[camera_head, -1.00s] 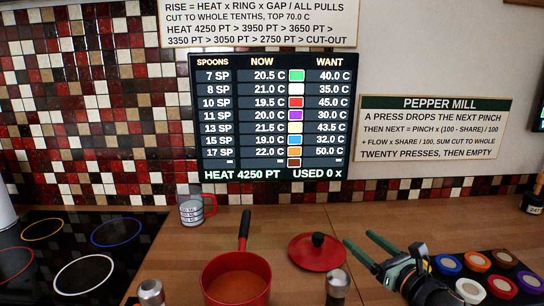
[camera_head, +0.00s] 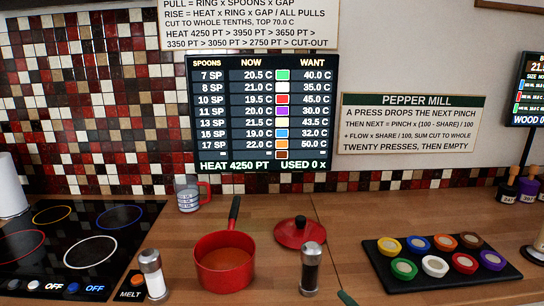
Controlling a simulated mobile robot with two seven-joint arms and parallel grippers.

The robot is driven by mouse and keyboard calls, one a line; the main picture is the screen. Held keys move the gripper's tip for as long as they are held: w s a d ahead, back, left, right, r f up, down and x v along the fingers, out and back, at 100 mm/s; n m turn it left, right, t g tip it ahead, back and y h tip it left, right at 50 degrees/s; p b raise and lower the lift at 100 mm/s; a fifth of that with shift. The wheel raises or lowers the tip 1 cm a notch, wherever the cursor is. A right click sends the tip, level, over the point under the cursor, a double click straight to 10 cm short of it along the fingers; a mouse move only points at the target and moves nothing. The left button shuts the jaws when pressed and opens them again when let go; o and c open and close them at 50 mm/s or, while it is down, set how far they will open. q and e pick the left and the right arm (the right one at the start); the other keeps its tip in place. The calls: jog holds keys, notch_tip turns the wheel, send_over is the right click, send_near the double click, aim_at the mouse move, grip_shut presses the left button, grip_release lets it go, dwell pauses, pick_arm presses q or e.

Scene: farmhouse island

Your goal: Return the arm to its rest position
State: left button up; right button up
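Only one dark green fingertip of my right gripper (camera_head: 347,298) shows, at the bottom edge of the head view, just right of the pepper mill. The rest of that gripper and its arm are below the picture, so I cannot see whether it is open or shut. No held object shows at the tip. My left gripper and arm are not in view.
A red pan (camera_head: 224,282) of orange-brown contents stands between a salt mill (camera_head: 153,275) and the dark pepper mill (camera_head: 311,268). A red lid (camera_head: 300,233), a measuring cup (camera_head: 188,194), a black tray (camera_head: 400,286) of coloured pots and a black hob (camera_head: 125,246) surround it.

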jog(key=s+d+f+m+g+h, duration=0.1)
jog(key=s+f+m+g, duration=0.25)
jog(key=s+m, duration=0.55)
jog(key=s+d+f+m+g+h, duration=0.1)
jog(key=s+d+f+m+g, duration=0.2)
jog(key=s+m, duration=0.5)
jog(key=s+f+m+g+h, duration=0.1)
jog(key=s+f+m+g, duration=0.4)
jog(key=s, duration=0.7)
jog(key=w+a+f+t+b, duration=0.1)
jog(key=f+t, duration=0.1)
jog(key=f, duration=0.2)
jog(key=w+a+f+t+y, duration=0.1)
jog(key=w+a+f+t, duration=0.1)
jog(key=f, duration=0.2)
jog(key=w+a+f+m+t+y+b, duration=0.1)
jog(key=f+t, duration=0.2)
jog(key=f, duration=0.2)
jog(key=shift+w+a+b, duration=0.2)
jog(key=shift+a+b, duration=0.1)
jog(key=shift+b, duration=0.05)
